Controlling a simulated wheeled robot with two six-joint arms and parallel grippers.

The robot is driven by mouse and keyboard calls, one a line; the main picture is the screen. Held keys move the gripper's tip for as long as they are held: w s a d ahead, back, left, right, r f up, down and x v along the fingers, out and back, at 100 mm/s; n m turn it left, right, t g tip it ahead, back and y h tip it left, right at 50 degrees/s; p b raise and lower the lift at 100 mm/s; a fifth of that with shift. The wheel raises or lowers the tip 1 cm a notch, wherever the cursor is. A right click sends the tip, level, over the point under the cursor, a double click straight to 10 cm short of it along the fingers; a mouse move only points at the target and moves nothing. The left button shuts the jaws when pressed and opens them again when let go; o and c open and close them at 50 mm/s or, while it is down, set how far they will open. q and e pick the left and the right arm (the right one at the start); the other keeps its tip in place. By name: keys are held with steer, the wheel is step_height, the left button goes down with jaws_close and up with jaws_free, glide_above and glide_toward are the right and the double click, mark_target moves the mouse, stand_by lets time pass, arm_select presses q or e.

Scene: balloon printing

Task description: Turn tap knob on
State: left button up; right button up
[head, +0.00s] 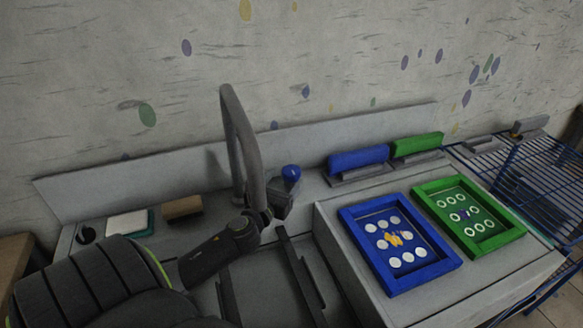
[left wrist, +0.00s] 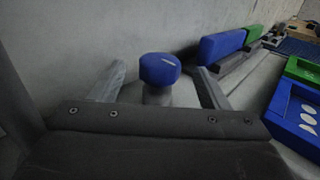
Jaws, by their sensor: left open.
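The tap knob (head: 291,173) is a blue cap on a grey stem beside the tall grey curved tap pipe (head: 240,125). In the left wrist view the blue knob (left wrist: 160,69) stands upright between the two fingers, with a gap on each side. My left gripper (head: 279,200) is open and sits just in front of the knob, close to the pipe's foot. The knob's lower stem is partly hidden behind the gripper body. My right gripper does not show.
A blue frame (head: 372,270) and a green frame (head: 420,193) lie on the counter to the right. Blue and green squeegees (head: 358,159) rest behind them. A sponge (head: 130,224) and a brown block (head: 182,207) lie left. A wall stands close behind.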

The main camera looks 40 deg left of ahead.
mark_target(288, 175)
arm_select(q)
steer(key=x, duration=0.5)
steer(key=shift+w+a, duration=0.1)
steer(key=shift+w, duration=0.25)
steer(key=c, duration=1)
